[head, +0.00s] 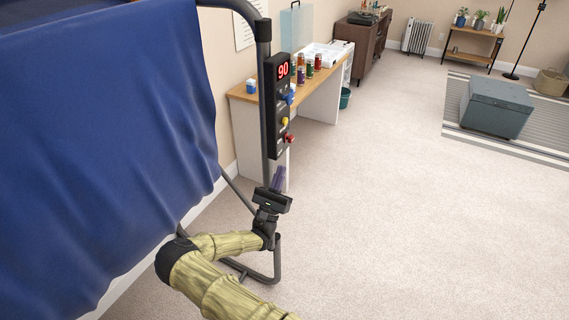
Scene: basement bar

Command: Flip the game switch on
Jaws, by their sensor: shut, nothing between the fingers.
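A tall black control box (278,105) is fixed to the dark metal post on the left side of the room. Its red display (283,70) reads 90. Down its face are a small blue control (290,97), a yellow one (285,121) and a red one (289,139). They are too small to tell which is the game switch or how it is set. My gripper (279,174) is shut and empty. In the picture its purple fingers point up, below the box and apart from the red control.
A blue cloth (100,130) hangs on the dark metal frame (265,130) at left. Behind the box, a wood-topped desk (322,85) holds several small cans and a white tray. A grey chest (496,107) stands far right.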

